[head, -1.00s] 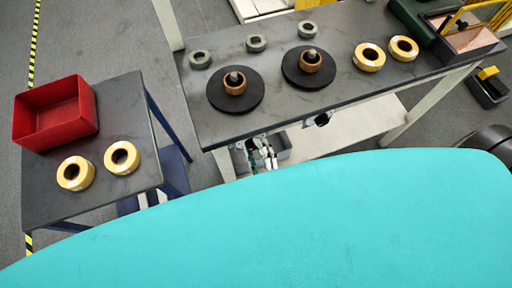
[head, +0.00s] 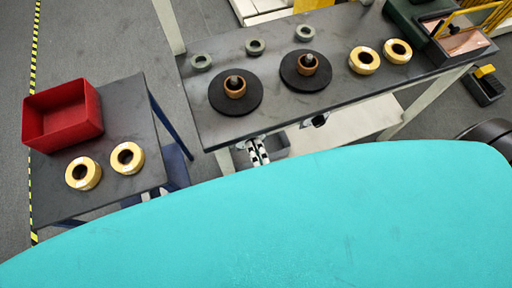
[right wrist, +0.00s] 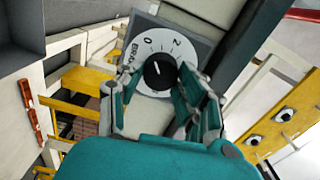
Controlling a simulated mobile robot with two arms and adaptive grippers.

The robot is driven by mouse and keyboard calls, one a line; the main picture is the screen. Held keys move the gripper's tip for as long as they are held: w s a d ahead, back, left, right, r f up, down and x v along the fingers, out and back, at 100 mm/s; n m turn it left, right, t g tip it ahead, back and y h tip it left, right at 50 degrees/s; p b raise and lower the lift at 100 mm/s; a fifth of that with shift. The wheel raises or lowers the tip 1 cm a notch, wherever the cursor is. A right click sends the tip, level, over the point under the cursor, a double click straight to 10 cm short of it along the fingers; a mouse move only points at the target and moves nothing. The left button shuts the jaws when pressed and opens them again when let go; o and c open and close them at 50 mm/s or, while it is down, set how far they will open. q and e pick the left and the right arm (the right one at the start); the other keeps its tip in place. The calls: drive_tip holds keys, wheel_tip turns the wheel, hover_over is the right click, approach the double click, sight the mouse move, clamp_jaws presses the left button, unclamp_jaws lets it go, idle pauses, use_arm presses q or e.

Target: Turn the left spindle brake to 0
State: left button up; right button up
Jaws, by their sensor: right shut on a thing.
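The left spindle brake is a black knob (right wrist: 158,76) on a round white dial (right wrist: 140,52), seen in the right wrist view. The dial carries the word BRAKE and figures including 0 and 2 near its top. I cannot clearly tell where the knob's mark points. My right gripper (right wrist: 150,82) is shut on the knob, one finger on each side. In the head view my right gripper (head: 256,145) is at the bench's front edge, below the left spindle (head: 235,84), and hides the dial. My left gripper is not in view.
The dark bench (head: 330,92) bears the right spindle (head: 307,64), several grey rings and two yellow rolls (head: 364,60). Another black knob (head: 318,121) is on its front edge. A side table (head: 110,185) holds a red bin (head: 62,115) and two more rolls.

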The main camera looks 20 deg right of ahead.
drive_tip(key=shift+r+n, duration=0.1)
drive_tip(key=shift+n, duration=0.5)
drive_tip(key=o, duration=1.2)
drive_tip(key=shift+c, duration=0.2)
drive_tip(key=s, duration=1.2)
drive_tip(key=shift+d, duration=0.2)
wheel_tip(320, 180, down, 20)
drive_tip(key=s+d+n+g+y, duration=0.1)
drive_tip(key=d+n+g+y, duration=0.15)
drive_tip(key=n+g, duration=0.6)
drive_tip(key=s+d+f+n+g+h, duration=0.3)
drive_tip(key=s+d+f+n+g, duration=0.5)
drive_tip(key=s+f, duration=0.5)
wheel_tip(320, 180, down, 3)
drive_tip(key=d+n, duration=0.1)
drive_tip(key=d, duration=0.1)
drive_tip(key=shift+d+r, duration=0.2)
drive_tip(key=shift+d, duration=0.1)
